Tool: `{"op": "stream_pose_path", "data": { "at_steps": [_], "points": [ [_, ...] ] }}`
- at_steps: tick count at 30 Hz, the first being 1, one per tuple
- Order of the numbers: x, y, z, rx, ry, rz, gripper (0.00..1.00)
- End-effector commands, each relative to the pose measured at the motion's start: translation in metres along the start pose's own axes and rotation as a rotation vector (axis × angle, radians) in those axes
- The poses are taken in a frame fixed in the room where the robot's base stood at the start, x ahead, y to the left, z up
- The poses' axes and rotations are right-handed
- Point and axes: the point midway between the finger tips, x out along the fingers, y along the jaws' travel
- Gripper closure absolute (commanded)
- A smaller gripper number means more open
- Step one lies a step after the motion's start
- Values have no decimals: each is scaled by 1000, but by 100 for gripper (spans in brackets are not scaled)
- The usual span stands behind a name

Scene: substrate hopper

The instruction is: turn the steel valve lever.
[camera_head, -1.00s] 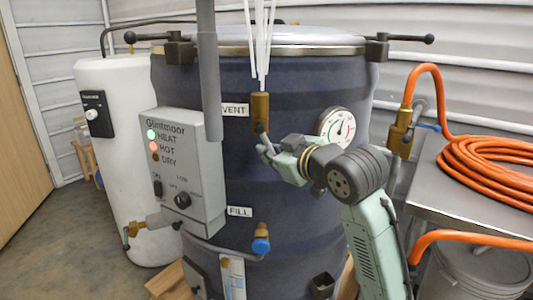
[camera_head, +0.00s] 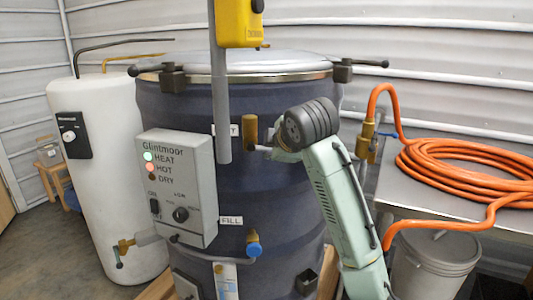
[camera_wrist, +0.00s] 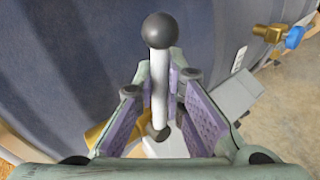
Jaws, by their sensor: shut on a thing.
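The steel valve lever shows in the wrist view as a pale shaft (camera_wrist: 159,85) with a dark ball end. It lies between the purple pads of my gripper (camera_wrist: 161,92), which is shut on it. In the head view the brass vent valve (camera_head: 250,132) sits on the dark blue drum (camera_head: 270,195), and a short bit of the lever (camera_head: 263,149) shows at its right. My gripper (camera_head: 279,154) is beside the valve there, its fingers mostly hidden by my wrist.
A grey control box (camera_head: 178,187) with lit HEAT and HOT lamps is left of the valve. A brass fill valve with a blue knob (camera_head: 254,247) is below. An orange hose (camera_head: 460,165) lies coiled on the bench at right. A yellow device (camera_head: 239,22) hangs above.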

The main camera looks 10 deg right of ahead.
Motion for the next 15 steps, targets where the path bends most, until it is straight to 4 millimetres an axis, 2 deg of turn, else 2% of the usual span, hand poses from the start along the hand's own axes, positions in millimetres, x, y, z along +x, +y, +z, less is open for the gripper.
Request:
{"op": "stream_pose_path", "data": {
  "at_steps": [6, 15],
  "points": [
    [-4, 7, -1, -107, -70, 0, 100],
    [-7, 10, -2, -173, -114, 1, 100]
  ]
}}
